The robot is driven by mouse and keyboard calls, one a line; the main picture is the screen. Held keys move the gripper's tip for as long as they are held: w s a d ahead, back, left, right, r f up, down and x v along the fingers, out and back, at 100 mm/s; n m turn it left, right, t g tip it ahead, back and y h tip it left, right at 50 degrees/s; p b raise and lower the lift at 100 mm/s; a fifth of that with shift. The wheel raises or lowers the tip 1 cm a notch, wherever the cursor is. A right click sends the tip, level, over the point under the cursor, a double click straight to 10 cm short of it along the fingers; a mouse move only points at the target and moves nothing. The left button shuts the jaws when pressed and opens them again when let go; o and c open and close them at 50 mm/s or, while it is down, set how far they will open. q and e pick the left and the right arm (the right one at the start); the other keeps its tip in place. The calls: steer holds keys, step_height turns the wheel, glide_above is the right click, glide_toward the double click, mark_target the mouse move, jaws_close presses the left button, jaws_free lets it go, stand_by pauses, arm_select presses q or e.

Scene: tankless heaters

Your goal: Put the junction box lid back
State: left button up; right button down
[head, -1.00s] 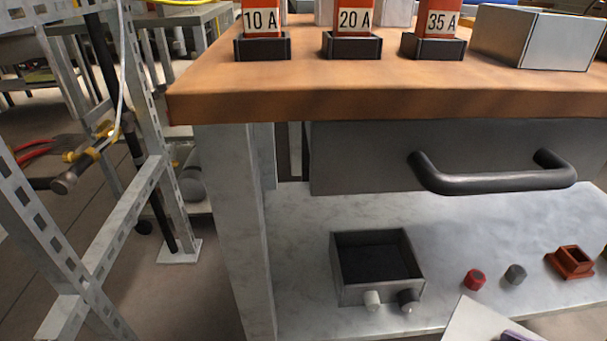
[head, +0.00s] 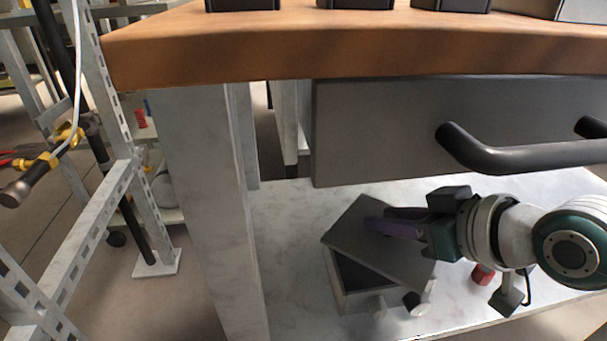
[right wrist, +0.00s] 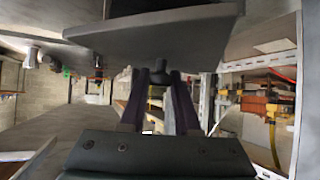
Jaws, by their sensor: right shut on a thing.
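The junction box (head: 350,299) is a small grey open-topped box on the low shelf under the workbench. Its lid (head: 360,232), a flat grey plate, is over the box, turned at an angle to it and covering much of its opening. Part of the dark inside shows below the lid's left edge. I cannot tell whether lid and box touch. My right gripper (head: 385,224), with purple fingers, is shut on the lid from the right. In the right wrist view the fingers (right wrist: 160,98) close on a small dark knob under the lid plate (right wrist: 150,33). My left gripper is not in view.
Two light and dark knobs stand at the box's front. A red cap (head: 483,274) lies on the shelf (head: 290,235) near my right wrist. A grey drawer (head: 390,130) with a dark handle (head: 510,155) hangs above. A shelf leg (head: 205,200) stands left of the box.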

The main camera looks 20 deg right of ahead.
steer(key=shift+w, duration=0.3)
steer(key=shift+w+f+b, duration=0.25)
steer(key=shift+b, duration=0.1)
step_height(320, 180, down, 3)
steer(key=shift+f+b, duration=0.15)
steer(key=shift+b, duration=1.05)
steer(key=shift+s, duration=0.1)
steer(key=c, duration=0.6)
jaws_free()
steer(key=shift+s+r+p, duration=0.25)
steer(key=shift+r+p, duration=0.2)
steer(key=shift+p, duration=0.05)
steer(key=p+v, duration=0.6)
steer(key=v, duration=0.5)
steer(key=s+a+g, duration=0.2)
steer(key=s, duration=0.1)
steer(key=s+a+r+g+h, duration=0.1)
steer(key=s+a+g, duration=0.2)
steer(key=s, duration=0.1)
steer(key=s+a+g, duration=0.2)
steer(key=s, duration=0.2)
steer(key=shift+s+a+r+h, duration=0.2)
steer(key=shift+a+r+h, duration=0.1)
steer(key=shift+a, duration=0.1)
